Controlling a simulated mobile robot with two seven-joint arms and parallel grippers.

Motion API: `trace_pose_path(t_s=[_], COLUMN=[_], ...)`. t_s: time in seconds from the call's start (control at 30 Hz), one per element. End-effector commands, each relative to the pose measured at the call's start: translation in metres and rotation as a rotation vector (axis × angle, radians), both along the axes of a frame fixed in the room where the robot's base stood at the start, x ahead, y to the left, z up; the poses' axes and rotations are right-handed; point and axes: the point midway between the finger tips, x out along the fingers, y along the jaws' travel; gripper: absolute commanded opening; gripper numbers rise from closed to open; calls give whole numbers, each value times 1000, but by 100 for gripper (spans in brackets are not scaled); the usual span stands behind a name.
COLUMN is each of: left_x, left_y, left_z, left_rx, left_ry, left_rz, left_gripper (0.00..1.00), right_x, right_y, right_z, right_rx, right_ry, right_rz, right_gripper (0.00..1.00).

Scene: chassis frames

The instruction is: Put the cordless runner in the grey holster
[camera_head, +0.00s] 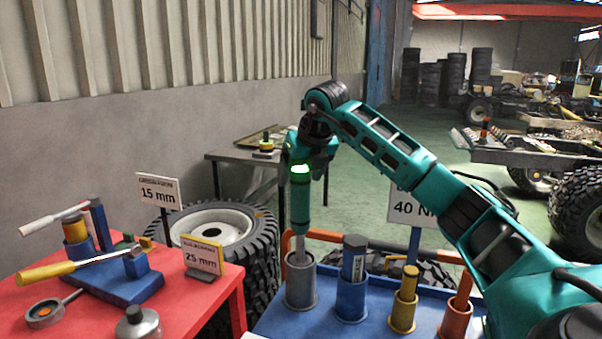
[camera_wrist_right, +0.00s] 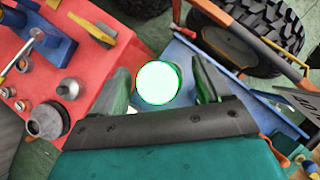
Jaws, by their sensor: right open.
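The cordless runner (camera_head: 300,205) is a teal upright cylinder with a glowing green band near its top. Its grey lower end stands in the grey holster (camera_head: 300,292), at the left end of the row on the blue cart. In the right wrist view the runner's bright white round top (camera_wrist_right: 158,83) lies between my two fingers. My right gripper (camera_head: 302,158) is directly above the runner, pointing down. Its fingers are open, with a gap visible on each side of the runner's top. How deep the tip sits is hidden by the holster wall. My left gripper is not in view.
On the blue cart (camera_head: 375,326) stand a blue holster (camera_head: 351,302), a yellow holster (camera_head: 402,318) and an orange holster (camera_head: 455,322), each with a tool. An orange rail (camera_head: 340,238) runs behind. The red table (camera_head: 210,318) at left holds wrenches and sign cards.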

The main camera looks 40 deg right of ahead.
Motion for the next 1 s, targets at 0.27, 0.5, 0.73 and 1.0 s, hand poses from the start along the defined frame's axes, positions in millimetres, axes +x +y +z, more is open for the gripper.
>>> trace_pose_path(t_s=[0.27,0.5,0.73,1.0], left_x=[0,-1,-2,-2], left_y=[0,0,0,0], left_z=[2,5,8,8], left_rx=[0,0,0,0], left_ry=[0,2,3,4], left_rz=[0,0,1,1], left_gripper=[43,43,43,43], right_x=[-16,-43,-59,-62], right_y=[4,13,17,19], right_z=[30,74,99,103], right_rx=[-1,-1,0,0], right_ry=[-5,-5,-2,0], right_rz=[1,0,-1,0], right_gripper=[77,77,77,77])
